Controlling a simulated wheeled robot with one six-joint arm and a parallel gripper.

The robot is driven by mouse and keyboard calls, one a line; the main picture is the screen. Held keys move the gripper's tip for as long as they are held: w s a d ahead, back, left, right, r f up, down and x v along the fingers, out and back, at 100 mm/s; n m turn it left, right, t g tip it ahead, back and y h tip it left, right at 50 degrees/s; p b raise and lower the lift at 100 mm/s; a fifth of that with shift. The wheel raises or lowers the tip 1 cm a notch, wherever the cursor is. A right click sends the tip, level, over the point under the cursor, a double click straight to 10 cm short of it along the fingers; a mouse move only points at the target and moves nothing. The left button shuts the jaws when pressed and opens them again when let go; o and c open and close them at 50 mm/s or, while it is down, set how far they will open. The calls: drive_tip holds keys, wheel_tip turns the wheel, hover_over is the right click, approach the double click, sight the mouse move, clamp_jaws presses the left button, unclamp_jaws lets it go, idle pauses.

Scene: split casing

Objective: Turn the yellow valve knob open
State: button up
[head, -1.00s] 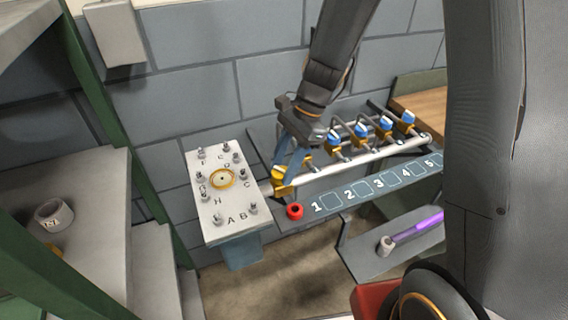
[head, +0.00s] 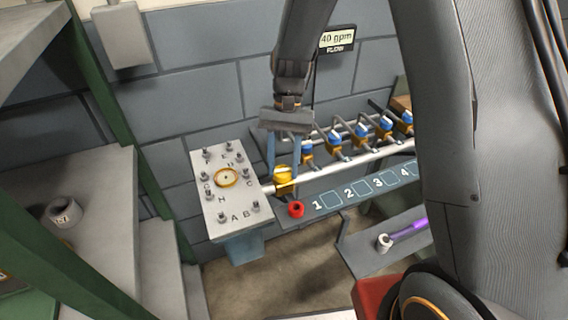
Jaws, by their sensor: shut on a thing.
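The yellow valve knob (head: 283,173) sits at the left end of the silver pipe, just right of the grey lettered plate. My gripper (head: 286,168) reaches down from above, with its blue fingers on the left and right of the knob. It is shut on the knob. The exact contact of the fingertips is small and hard to make out.
Several blue-capped valves (head: 361,131) line the pipe to the right. A red ring (head: 296,209) lies below the knob on the numbered panel. The lettered plate (head: 238,215) carries several pegs and a gold ring (head: 227,178).

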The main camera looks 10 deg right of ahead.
drive_tip(key=shift+a+n+h, duration=0.1)
drive_tip(key=shift+n+h, duration=0.2)
drive_tip(key=shift+n, duration=0.6)
drive_tip(key=o, duration=1)
drive_tip(key=shift+o, duration=0.2)
drive_tip(key=shift+r, duration=0.1)
drive_tip(key=b+v, duration=0.2)
drive_tip(key=v, duration=0.5)
drive_tip(key=shift+w+r, duration=0.25)
drive_tip(key=shift+r, duration=0.05)
